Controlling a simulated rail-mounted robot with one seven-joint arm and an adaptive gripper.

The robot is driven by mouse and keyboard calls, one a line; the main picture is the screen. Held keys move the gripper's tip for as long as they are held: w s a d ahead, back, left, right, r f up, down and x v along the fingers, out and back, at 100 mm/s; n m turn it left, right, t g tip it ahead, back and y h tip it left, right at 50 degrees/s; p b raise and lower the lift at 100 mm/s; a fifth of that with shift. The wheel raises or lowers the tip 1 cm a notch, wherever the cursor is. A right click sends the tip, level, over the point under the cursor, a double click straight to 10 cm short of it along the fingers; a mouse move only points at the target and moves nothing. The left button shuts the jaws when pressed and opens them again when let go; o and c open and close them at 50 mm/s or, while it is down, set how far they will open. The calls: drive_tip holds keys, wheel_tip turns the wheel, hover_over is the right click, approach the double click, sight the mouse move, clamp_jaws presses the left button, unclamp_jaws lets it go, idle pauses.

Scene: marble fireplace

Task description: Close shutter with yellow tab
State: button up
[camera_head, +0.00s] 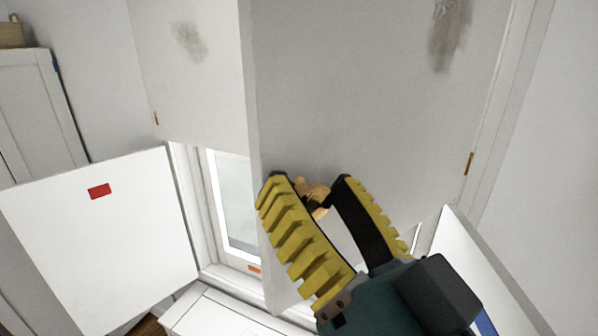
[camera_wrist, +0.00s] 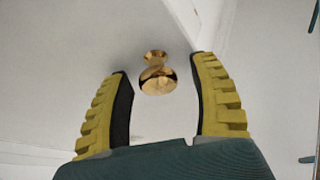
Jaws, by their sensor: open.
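A large grey-white shutter panel (camera_head: 350,90) with a dark smudge fills the upper middle of the head view. A round brass knob (camera_head: 313,195) sticks out from its lower part. The knob (camera_wrist: 157,78) also shows in the wrist view, just beyond and between the fingertips. My gripper (camera_head: 308,180) has yellow ribbed fingers with black pads, spread on either side of the knob without clear contact. The gripper (camera_wrist: 160,66) is open in the wrist view too. I cannot make out a yellow tab on any shutter; part of the panel is hidden behind my gripper.
A white shutter with a red tab (camera_head: 99,191) stands swung out at left. Behind is a window (camera_head: 232,205) with an orange tab (camera_head: 254,268) below it. Another white panel (camera_head: 475,265) with a blue patch (camera_head: 485,322) is at lower right. A grey cabinet (camera_head: 35,105) stands far left.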

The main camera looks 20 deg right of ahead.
clamp_jaws()
